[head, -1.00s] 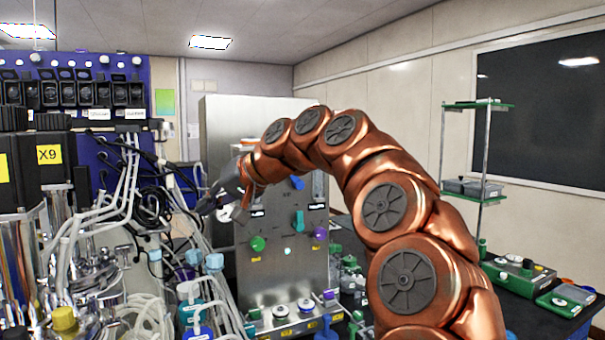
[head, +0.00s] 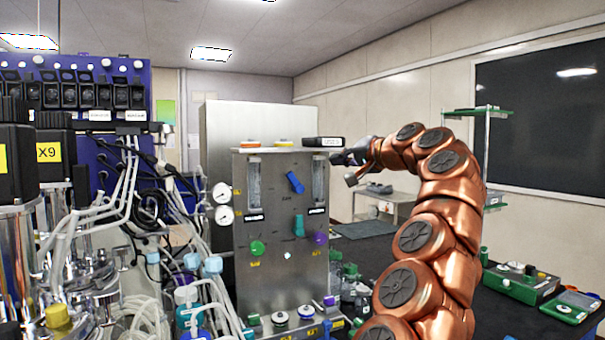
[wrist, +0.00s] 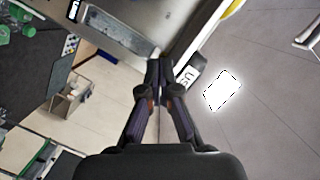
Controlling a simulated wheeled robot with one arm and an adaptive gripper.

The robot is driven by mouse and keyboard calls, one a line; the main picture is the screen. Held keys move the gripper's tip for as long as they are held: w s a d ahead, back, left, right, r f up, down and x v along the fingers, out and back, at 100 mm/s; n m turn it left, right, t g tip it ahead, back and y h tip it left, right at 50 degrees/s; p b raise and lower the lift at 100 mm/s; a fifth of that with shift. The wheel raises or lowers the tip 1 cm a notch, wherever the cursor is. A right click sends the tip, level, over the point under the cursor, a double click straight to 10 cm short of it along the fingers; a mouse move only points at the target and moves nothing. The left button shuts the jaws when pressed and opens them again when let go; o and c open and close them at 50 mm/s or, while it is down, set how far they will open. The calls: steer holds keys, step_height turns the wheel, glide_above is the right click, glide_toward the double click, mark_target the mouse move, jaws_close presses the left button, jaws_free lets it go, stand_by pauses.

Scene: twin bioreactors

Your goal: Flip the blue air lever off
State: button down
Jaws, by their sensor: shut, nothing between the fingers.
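The blue lever (head: 295,182) is on the upper middle of an upright steel panel (head: 275,290) in the head view. It is tilted, its top leaning to the left. A teal lever (head: 298,225) stands nearly upright below it. My gripper (head: 340,168) is just right of the panel's upper right edge, apart from the blue lever. In the wrist view my gripper (wrist: 159,72) has its fingers together with nothing between them. The blue lever cannot be made out in the wrist view.
A green knob (head: 257,248) and a purple knob (head: 321,238) sit lower on the panel. A black labelled box (head: 323,142) is on the panel's top, close to my fingers in the wrist view. Tubing and steel vessels crowd the left. A dark bench lies at right.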

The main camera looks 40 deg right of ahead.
steer(key=shift+w, duration=0.1)
steer(key=p, duration=0.4)
glide_above(294, 183)
steer(key=s+d, duration=0.3)
steer(key=d, duration=0.1)
steer(key=shift+d+f, duration=0.2)
steer(key=shift+f, duration=0.55)
steer(key=shift+w+a+f+b, duration=0.3)
steer(key=shift+a+f, duration=0.25)
steer(key=shift+a, duration=0.25)
steer(key=shift+w+a+f+b, duration=0.2)
steer(key=shift+a+f+b, duration=0.15)
steer(key=shift+a+f, duration=0.3)
steer(key=shift+a+r, duration=0.1)
